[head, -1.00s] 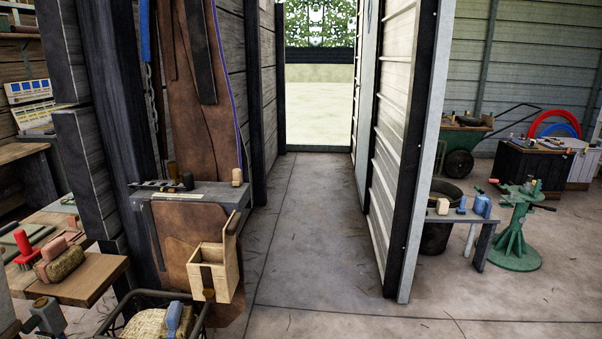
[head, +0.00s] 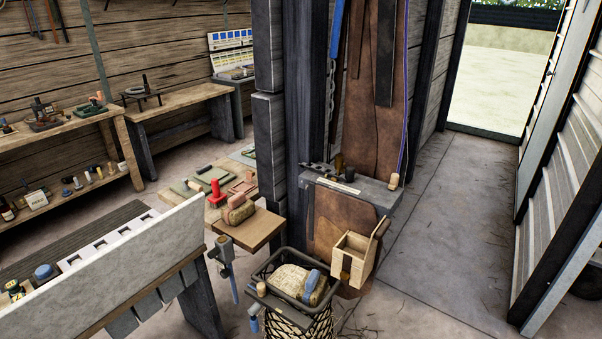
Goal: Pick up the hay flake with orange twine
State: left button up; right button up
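I cannot make out orange twine on anything for certain. A pale, straw-like bundle (head: 288,279) lies in the dark wire basket (head: 262,270) at the bottom middle, with a blue-backed brush (head: 311,286) on or against it. A smaller tan, rough block (head: 239,213) sits on the wooden board (head: 254,234) just behind, with a pinkish piece at its top. Which of these is the hay flake, if either, I cannot tell. Neither of my grippers is in view.
A wooden box (head: 352,258) hangs at the post beside the basket. A white-panelled bench (head: 140,265) fills the lower left. Shelves with bottles (head: 35,198) stand along the left wall. The concrete aisle (head: 440,240) on the right is clear.

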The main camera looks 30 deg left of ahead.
aim_at(240, 206)
jog(key=u, duration=1.3)
jog(key=i+j+z, duration=0.45)
jog(key=i+j, duration=0.2)
jog(key=j, duration=0.2)
